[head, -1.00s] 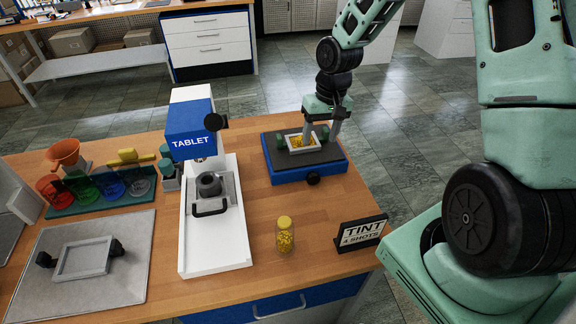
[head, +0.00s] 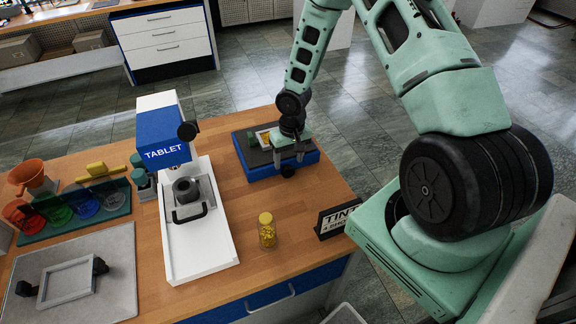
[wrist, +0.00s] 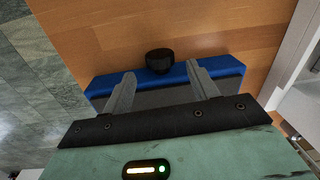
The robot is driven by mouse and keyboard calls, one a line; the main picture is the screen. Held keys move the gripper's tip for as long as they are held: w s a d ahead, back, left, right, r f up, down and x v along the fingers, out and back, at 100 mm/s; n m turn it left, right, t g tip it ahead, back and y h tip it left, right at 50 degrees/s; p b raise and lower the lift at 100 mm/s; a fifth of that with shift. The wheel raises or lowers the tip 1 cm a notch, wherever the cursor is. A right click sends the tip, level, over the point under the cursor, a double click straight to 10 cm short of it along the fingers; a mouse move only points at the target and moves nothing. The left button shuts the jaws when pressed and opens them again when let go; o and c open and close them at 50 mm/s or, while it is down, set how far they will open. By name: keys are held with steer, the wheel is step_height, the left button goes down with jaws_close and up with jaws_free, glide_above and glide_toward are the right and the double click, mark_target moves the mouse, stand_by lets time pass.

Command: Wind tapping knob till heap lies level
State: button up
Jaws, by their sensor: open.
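The blue tapping stand (head: 264,170) with a dark top sits at the far right of the table. Its black knob (head: 288,171) juts from the front side, and it also shows in the wrist view (wrist: 159,61). A light-framed tray (head: 262,132) with a yellow heap is on the stand, mostly hidden behind my arm; how level the heap is cannot be told. My gripper (head: 289,160) is open and points down over the stand's front edge. In the wrist view its two fingers (wrist: 160,76) are spread, with the knob just beyond their tips, between their lines and not gripped.
A white-and-blue TABLET press (head: 163,135) stands left of the stand. A yellow-filled bottle (head: 267,230) and a TINT sign (head: 335,220) stand near the front edge.

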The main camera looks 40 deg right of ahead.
mark_target(290, 167)
steer(key=shift+a+f+p, duration=0.15)
steer(key=shift+f+p, duration=0.15)
steer(key=shift+f, duration=1.9)
steer(key=c, duration=1)
steer(key=shift+s+y+p, duration=0.1)
steer(key=shift+y+p, duration=0.5)
steer(key=shift+p, duration=0.1)
steer(key=shift+d+f+t+y+p, duration=0.1)
steer(key=shift+d+t+y+p, duration=0.15)
steer(key=shift+y, duration=0.45)
